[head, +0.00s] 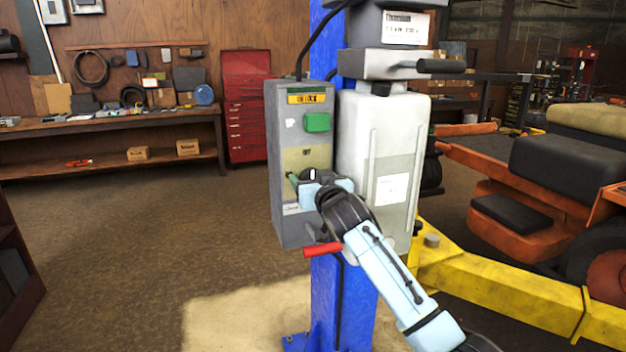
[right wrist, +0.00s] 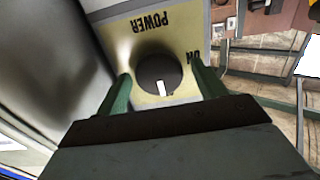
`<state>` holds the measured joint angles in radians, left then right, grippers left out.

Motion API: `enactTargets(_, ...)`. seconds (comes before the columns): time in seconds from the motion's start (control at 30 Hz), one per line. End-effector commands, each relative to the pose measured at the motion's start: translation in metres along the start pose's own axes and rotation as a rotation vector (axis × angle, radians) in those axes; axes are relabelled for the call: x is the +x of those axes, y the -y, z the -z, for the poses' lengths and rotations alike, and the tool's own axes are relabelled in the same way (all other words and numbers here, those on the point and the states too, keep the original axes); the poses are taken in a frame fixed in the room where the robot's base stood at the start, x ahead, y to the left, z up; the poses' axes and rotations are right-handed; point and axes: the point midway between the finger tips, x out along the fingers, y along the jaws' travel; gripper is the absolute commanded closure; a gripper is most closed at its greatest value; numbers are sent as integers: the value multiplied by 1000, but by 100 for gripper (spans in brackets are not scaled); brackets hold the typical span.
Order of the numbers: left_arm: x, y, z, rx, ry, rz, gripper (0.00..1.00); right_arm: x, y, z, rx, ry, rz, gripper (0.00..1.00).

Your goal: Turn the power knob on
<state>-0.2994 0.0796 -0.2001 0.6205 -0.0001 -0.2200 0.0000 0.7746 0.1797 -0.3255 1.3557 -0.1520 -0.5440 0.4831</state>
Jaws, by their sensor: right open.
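The grey control box (head: 284,155) is on the blue lift post in the head view. My right gripper (head: 303,181) is at the lower part of its front panel. In the right wrist view the round black power knob (right wrist: 157,73) sits on a pale yellow plate (right wrist: 105,10) marked POWER and ON, lettering upside down. Its white mark points down in the picture, and the ON label is to the right. My right gripper's open green fingers (right wrist: 160,70) stand on either side of the knob. Contact with it cannot be told. My left gripper is not in view.
A green button (head: 317,122) sits higher on the box, and a red-handled lever (head: 322,250) is below. A white housing (head: 408,130) stands close at right. Yellow lift arms (head: 500,288) and an orange mower (head: 480,165) are further right. Floor at left is clear.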

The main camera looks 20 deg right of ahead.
Motion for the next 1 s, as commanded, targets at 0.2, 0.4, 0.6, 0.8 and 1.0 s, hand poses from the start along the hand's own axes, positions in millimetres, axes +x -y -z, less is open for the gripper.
enactTargets(0.2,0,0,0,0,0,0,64,0,0,0,0,-1,0,34)
enactTargets(0.4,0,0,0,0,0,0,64,0,0,0,0,-1,0,60)
enactTargets(0.6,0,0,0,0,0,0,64,0,0,0,-1,-1,0,74)
enactTargets(0.8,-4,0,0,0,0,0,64,0,0,1,-37,0,0,74)
enactTargets(1.0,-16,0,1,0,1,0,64,0,1,3,-141,-1,1,74)
